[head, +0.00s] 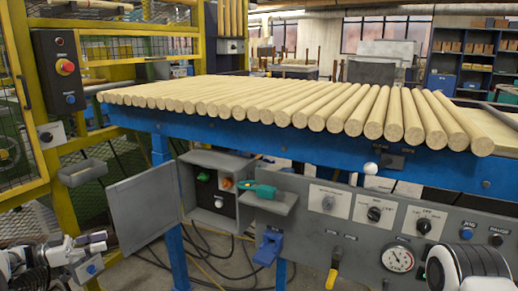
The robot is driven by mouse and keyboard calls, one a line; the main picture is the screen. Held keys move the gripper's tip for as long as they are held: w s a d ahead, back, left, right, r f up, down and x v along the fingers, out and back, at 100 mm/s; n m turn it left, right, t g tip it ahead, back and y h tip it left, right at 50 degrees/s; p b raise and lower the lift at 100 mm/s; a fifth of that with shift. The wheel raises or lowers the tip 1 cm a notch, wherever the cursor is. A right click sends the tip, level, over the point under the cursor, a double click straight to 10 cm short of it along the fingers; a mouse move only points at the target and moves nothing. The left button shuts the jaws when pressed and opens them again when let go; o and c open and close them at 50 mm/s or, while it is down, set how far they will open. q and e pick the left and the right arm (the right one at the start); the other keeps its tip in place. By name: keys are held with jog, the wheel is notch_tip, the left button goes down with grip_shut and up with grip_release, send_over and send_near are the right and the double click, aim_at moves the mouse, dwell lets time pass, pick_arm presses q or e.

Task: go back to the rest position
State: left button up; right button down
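My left gripper (100,242) is low at the left edge of the head view. Its two pale fingertips lie close together and point right; I cannot make out how wide the gap between them is. No object shows between them. It is in front of the workbench, apart from the rods and the panel. At the bottom right, a white and black part of my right arm shows in front of the grey panel. The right gripper's fingers are out of view.
Many wooden rods (250,103) lie side by side on a blue-framed bench (300,142). Below are a grey control panel (300,222) and an open cabinet door (142,205).

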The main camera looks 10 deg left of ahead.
pick_arm(q)
jog(key=w+d+f+n+t+h, duration=0.1)
jog(key=w+d+f+n, duration=0.2)
jog(key=d, duration=1)
jog(key=w+d+f+n, duration=0.2)
jog(key=d, duration=1.1)
jog(key=s+d+f+n+t+y, duration=0.2)
jog(key=s+d+f+n+y, duration=0.3)
jog(key=d+f, duration=0.35)
jog(key=s+d+f+n+g+y, duration=0.1)
jog(key=s+f+n+g+y, duration=0.3)
jog(key=s+f, duration=0.65)
jog(key=s+a+f+m+g+y, duration=0.1)
jog(key=s+a+g+y, duration=0.15)
jog(key=s, duration=0.65)
jog(key=s+a+f+m+g+y, duration=0.15)
jog(key=s+g, duration=0.25)
jog(key=s, duration=0.6)
jog(key=s+a+g+y, duration=0.3)
jog(key=s, duration=0.6)
notch_tip(320, 180, up, 22)
jog(key=p, duration=2.2)
jog(key=shift+w+f+t, duration=0.2)
jog(key=shift+w+t, duration=0.1)
jog(key=shift+t, duration=0.05)
